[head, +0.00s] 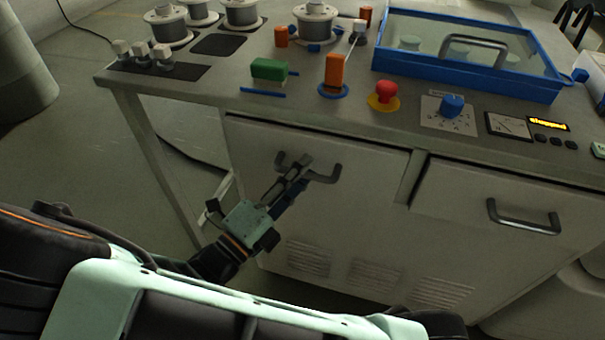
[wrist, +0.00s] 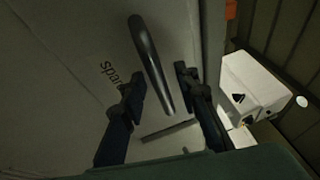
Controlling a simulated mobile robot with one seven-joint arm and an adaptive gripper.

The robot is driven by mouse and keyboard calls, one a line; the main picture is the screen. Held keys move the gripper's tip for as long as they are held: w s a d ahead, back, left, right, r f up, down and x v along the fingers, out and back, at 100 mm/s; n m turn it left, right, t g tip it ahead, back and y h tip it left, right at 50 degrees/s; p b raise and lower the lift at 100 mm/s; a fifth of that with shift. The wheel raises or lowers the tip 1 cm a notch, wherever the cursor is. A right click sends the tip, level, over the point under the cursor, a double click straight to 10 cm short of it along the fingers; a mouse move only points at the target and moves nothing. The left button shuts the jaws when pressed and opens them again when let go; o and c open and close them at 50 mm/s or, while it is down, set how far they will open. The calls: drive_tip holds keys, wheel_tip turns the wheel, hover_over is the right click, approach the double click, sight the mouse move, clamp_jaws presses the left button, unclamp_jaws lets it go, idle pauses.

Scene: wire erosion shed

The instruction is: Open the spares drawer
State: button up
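The spares drawer (head: 375,215) is the grey left front under the bench top, and looks shut. Its dark bar handle (head: 323,179) is partly hidden by my gripper (head: 297,170). In the wrist view, the drawer front (wrist: 60,70) carries lettering that reads "spar", the rest being hidden by a finger. The handle (wrist: 150,65) runs between the two fingertips of my gripper (wrist: 160,80). The fingers are apart, with a visible gap on each side of the handle. I cannot tell how deep the handle sits between them.
A second drawer (head: 475,215) with its own handle (head: 522,217) is on the right. On the bench top (head: 215,85) are a red button (head: 384,94), a blue dial (head: 452,105), an orange block (head: 338,70) and a blue-framed lidded tray (head: 465,85). Vents line the lower front.

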drive_tip(key=shift+c, duration=0.3)
clamp_jaws()
idle(0.3)
